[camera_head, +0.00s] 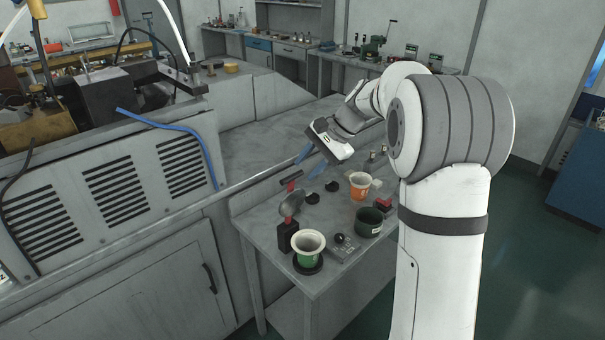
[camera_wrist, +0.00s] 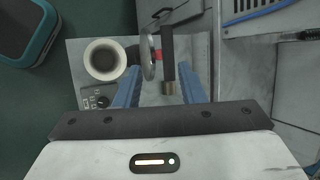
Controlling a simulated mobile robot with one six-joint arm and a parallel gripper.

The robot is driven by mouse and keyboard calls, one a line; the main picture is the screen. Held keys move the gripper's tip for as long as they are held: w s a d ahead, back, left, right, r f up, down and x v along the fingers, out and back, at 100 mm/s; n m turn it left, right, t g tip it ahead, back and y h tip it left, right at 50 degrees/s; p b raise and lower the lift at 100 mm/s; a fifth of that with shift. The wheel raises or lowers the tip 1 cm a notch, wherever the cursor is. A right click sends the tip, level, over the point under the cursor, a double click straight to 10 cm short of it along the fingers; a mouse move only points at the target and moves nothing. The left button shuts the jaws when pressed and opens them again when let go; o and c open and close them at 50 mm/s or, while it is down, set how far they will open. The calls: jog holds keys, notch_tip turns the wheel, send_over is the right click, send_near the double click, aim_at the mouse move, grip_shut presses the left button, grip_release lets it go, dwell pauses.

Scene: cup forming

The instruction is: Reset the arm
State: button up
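My gripper (camera_head: 311,160) hangs over the small grey table, with its two blue fingers apart. In the wrist view my gripper (camera_wrist: 159,70) is open. My white arm reaches in from the right in the head view.
On the table (camera_head: 258,212), a forming device (camera_head: 288,230) stands beside a green cup with a pale rim (camera_head: 309,250). An orange cup (camera_head: 359,190), a dark green container (camera_head: 369,222) and a small control box (camera_head: 343,247) are nearby. A large machine (camera_head: 90,200) borders the left.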

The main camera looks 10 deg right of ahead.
jog(key=s+d+f+n+t+h, duration=0.1)
jog(key=s+n, duration=0.4)
jog(key=s, duration=1.1)
jog(key=s+d+f+n+t+h, duration=0.1)
jog(key=s+d+n+h, duration=0.2)
jog(key=s, duration=1.3)
jog(key=n+h, duration=0.1)
jog(key=h, duration=0.1)
jog(key=shift+n+h, duration=0.4)
jog(key=shift+d+r, duration=0.1)
jog(key=shift+d, duration=0.05)
